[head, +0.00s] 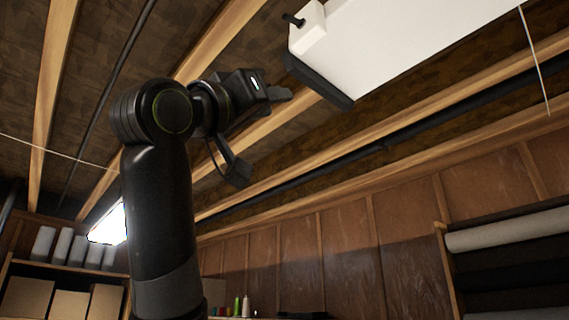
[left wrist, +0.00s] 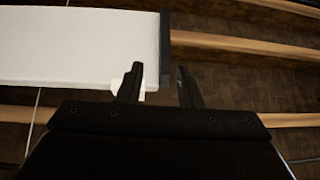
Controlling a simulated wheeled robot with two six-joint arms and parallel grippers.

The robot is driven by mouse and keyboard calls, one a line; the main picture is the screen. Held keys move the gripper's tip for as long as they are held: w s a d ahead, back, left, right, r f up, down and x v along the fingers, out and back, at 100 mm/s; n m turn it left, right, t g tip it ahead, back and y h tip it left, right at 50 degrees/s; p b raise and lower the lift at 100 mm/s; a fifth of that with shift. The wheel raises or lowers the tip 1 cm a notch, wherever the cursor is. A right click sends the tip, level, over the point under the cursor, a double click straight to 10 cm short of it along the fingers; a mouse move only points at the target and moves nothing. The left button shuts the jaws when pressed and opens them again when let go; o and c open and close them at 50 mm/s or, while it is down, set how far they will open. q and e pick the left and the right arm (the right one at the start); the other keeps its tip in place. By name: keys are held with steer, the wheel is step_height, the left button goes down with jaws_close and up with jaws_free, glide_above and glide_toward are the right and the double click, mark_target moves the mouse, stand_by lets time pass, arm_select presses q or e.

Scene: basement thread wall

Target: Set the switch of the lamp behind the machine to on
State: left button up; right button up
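A long white lamp (head: 400,45) with a black end cap (head: 318,80) hangs under the ceiling beams. A small white switch box (head: 308,28) sits on its side near that end, with a short black lever (head: 293,20) sticking out. I cannot tell whether the lever is set to on. My left gripper (head: 286,94) is raised just left of and below the end cap, apart from the lamp. In the left wrist view the lamp (left wrist: 75,48) is ahead, and my left gripper (left wrist: 159,72) is open with an empty gap; a finger partly covers the switch box. My right gripper is not in view.
Wooden ceiling beams (head: 420,122) and a dark pipe (head: 345,163) run across the ceiling. A thin cord (head: 535,60) hangs at upper right. A glowing lamp (head: 108,226) shows at left. Shelves with rolls (head: 510,229) stand at right. Free air lies below the lamp.

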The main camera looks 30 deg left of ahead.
arm_select(q)
steer(key=s+r+m+t+h, duration=0.1)
steer(key=s+r+m+h, duration=0.15)
steer(key=s, duration=1.15)
steer(key=p, duration=1)
glide_toward(289, 20)
steer(key=shift+n, duration=0.45)
steer(key=x, duration=0.6)
steer(key=shift+w+r, duration=0.15)
steer(key=shift+r, duration=0.15)
steer(key=shift+p+x, duration=0.65)
steer(key=shift+x, duration=0.3)
steer(key=shift+w+f, duration=0.1)
jaws_close()
